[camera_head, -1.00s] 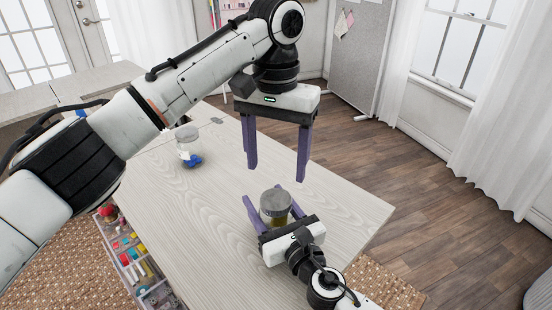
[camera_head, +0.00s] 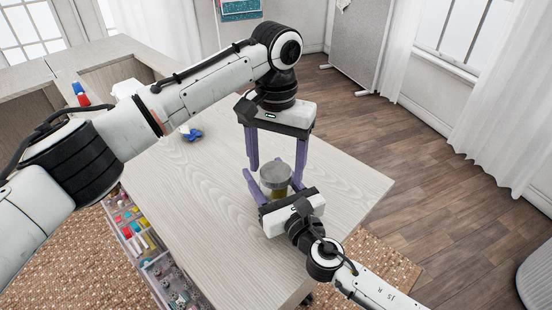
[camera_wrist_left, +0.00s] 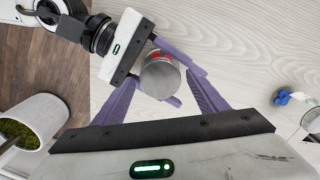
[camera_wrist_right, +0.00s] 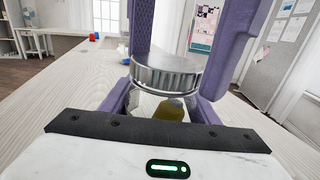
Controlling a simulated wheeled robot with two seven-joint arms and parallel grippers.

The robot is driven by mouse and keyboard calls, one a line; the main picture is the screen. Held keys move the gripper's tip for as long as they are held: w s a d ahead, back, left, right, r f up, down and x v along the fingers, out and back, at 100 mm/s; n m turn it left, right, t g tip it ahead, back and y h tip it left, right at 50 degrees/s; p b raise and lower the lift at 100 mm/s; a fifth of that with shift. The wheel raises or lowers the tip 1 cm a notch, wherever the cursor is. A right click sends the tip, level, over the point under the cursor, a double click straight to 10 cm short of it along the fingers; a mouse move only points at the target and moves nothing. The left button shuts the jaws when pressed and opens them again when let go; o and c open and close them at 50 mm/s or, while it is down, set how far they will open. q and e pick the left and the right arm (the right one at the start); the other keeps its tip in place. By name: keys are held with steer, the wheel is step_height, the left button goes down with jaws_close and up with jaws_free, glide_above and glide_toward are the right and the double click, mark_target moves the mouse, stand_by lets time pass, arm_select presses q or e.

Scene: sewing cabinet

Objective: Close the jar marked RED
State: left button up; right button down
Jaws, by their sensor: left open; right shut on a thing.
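A glass jar with yellowish contents (camera_wrist_right: 172,108) is held by my right gripper (camera_head: 271,173), shut on its body above the table. A round grey metal lid (camera_head: 275,176) sits on top; in the right wrist view the lid (camera_wrist_right: 166,74) looks roughly level, but I cannot tell if it is fully seated. A red patch (camera_wrist_left: 160,57) shows beside the lid in the left wrist view; no lettering is readable. My left gripper (camera_head: 276,170) is open and points down, its fingers on either side of the lid.
The pale wooden tabletop (camera_head: 210,190) is mostly clear. A blue object (camera_head: 191,134) lies on it behind my left arm, with a glass vessel (camera_wrist_left: 313,120) near it. Red and blue items (camera_head: 80,94) stand farther back. An open drawer of sewing supplies (camera_head: 140,240) is at the left edge.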

arm_select(q)
steer(key=c, duration=1.1)
steer(key=o, duration=1.3)
steer(key=shift+c, duration=0.2)
step_height(320, 180, up, 12)
arm_select(e)
steer(key=c, duration=0.6)
jaws_free()
